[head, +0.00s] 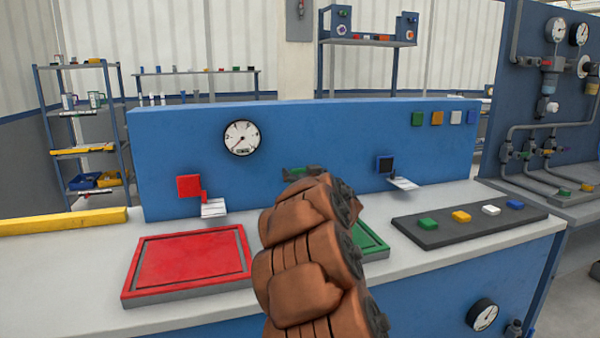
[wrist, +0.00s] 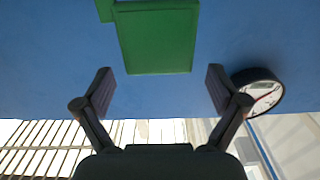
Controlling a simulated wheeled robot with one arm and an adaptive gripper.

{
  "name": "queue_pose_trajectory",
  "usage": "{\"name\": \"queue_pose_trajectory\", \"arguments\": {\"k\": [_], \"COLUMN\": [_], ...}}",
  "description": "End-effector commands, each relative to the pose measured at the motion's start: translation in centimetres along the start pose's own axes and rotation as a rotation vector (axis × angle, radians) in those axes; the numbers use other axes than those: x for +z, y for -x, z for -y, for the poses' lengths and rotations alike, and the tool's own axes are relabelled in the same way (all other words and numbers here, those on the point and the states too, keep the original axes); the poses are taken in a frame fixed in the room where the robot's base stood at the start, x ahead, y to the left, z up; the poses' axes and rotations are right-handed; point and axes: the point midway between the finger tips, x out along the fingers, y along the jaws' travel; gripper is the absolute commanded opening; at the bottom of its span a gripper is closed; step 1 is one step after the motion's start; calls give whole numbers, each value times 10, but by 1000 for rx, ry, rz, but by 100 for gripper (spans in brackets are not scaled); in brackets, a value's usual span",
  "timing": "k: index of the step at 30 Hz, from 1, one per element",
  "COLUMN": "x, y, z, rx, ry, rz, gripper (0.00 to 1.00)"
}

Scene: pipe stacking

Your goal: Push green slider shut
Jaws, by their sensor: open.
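The green slider (wrist: 155,35) is a green block on the blue panel at the top middle of the wrist view, with a smaller green part at its upper left. In the head view my brown arm hides most of that spot. My gripper (wrist: 160,90) is open, with its two dark fingers spread wide and nothing between them. The fingers are just below the green block in the wrist picture, which looks upside down. I cannot tell whether they touch the panel.
A red tray (head: 190,262), a partly hidden green tray (head: 370,243) and a dark button board (head: 470,226) lie on the bench.

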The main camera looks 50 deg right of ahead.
Motion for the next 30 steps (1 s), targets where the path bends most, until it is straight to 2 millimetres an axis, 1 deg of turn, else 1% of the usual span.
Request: {"name": "queue_pose_trajectory", "arguments": {"k": [3, 9, 20, 30], "x": [3, 1, 1, 1], "y": [-10, -20, -21, -21], "z": [-2, -1, -1, -1], "rx": [4, 2, 3, 3], "ry": [-2, -2, -2, -1], "rz": [4, 1, 2, 2], "gripper": [96, 96, 96, 60]}}
